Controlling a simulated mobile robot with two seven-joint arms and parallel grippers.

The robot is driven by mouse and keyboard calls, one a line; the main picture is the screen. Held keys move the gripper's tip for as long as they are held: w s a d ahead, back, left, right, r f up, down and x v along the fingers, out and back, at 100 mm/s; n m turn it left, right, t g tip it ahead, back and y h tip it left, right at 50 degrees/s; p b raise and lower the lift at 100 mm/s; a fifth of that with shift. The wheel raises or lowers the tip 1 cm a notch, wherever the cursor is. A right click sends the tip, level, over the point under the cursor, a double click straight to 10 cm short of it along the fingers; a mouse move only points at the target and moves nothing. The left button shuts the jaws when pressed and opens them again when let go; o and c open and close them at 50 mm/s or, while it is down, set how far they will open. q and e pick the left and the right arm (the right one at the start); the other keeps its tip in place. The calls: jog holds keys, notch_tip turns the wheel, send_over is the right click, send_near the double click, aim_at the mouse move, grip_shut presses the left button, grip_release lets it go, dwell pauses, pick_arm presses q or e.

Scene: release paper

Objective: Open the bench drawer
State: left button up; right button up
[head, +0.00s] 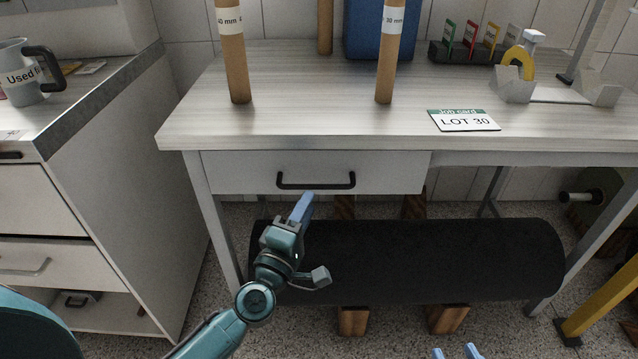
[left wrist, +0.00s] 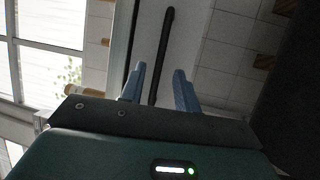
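The bench drawer (head: 235,173) is a pale front under the bench top, and it looks closed. Its black bar handle (head: 316,186) is fixed near the middle of the front. My left gripper (head: 303,205) is just below and in front of the handle, its blue fingers pointing up toward it. In the left wrist view the fingers (left wrist: 158,88) are apart, and the dark handle (left wrist: 163,50) shows in the gap between them; I cannot tell whether they touch it. My right gripper (head: 456,352) shows only its two separated blue fingertips at the bottom edge.
A large black roll (head: 420,260) lies on wooden blocks below the drawer. Cardboard tubes (head: 233,60), a job card (head: 463,121) and a tape dispenser (head: 517,80) stand or lie on the bench top (head: 300,120). A cabinet (head: 120,200) stands at left.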

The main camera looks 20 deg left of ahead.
aim_at(318, 187)
pick_arm(q)
jog(key=x, duration=0.6)
jog(key=shift+w, duration=0.25)
grip_shut()
dwell(0.3)
